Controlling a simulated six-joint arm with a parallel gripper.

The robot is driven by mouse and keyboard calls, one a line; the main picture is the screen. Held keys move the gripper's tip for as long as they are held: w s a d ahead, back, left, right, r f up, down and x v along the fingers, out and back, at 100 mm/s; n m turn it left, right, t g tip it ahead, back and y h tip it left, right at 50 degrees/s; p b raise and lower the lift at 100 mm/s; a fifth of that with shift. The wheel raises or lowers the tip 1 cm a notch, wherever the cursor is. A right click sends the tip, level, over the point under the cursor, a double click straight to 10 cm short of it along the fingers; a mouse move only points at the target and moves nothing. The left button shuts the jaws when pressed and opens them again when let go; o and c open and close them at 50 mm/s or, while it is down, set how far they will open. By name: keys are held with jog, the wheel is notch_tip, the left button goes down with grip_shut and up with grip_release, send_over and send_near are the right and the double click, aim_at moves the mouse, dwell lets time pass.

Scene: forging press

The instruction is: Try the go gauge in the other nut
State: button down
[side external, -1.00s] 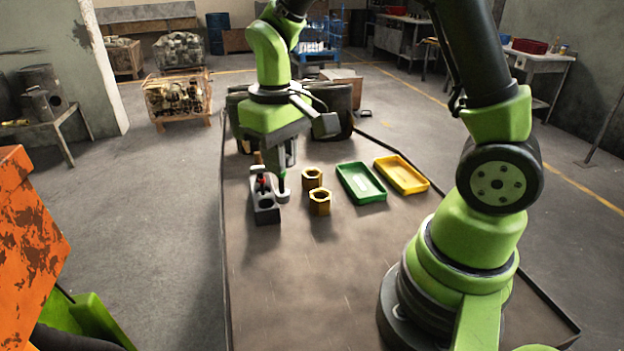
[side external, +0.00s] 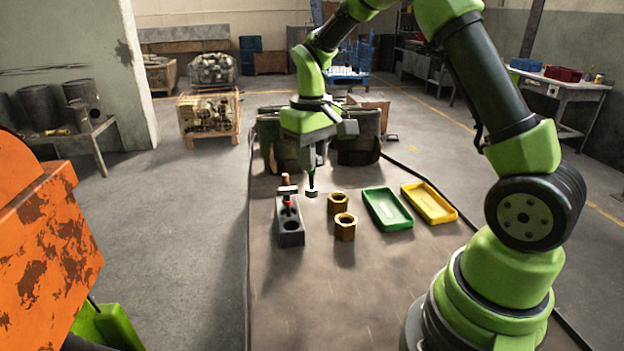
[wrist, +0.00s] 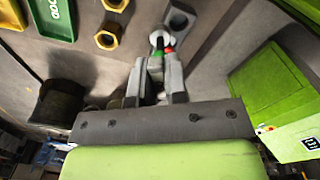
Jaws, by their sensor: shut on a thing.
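My gripper (side external: 313,168) is shut on a gauge (side external: 312,191), held upright with its round end down. In the side view it appears above the table near the rack's right side. In the wrist view, my fingers (wrist: 157,85) hold it, and a green band shows near its round end (wrist: 163,38). A dark rack (side external: 291,238) has an open hole near its front and holds a red-marked gauge (side external: 288,203). Two brass hex nuts, a far one (side external: 338,203) and a near one (side external: 345,228), stand right of the rack, apart from the gauge.
A green tray (side external: 387,209) and a yellow tray (side external: 430,203) lie right of the nuts. The front of the table (side external: 320,300) is clear. Large dark parts (side external: 362,145) stand behind. An orange machine (side external: 45,250) is at the left.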

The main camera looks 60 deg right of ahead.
jog(key=w+d+f+m, duration=0.1)
jog(key=d+f+m, duration=0.15)
jog(key=d, duration=0.95)
jog(key=shift+m, duration=0.45)
jog(key=shift+d+f, duration=0.15)
jog(key=shift+f, duration=0.85)
jog(key=shift+d+f, duration=0.15)
jog(key=shift+f, duration=0.85)
jog(key=shift+f, duration=1.55)
jog(key=shift+r, duration=0.1)
jog(key=shift+r, duration=1.6)
jog(key=shift+r, duration=0.1)
jog(key=shift+r, duration=1.9)
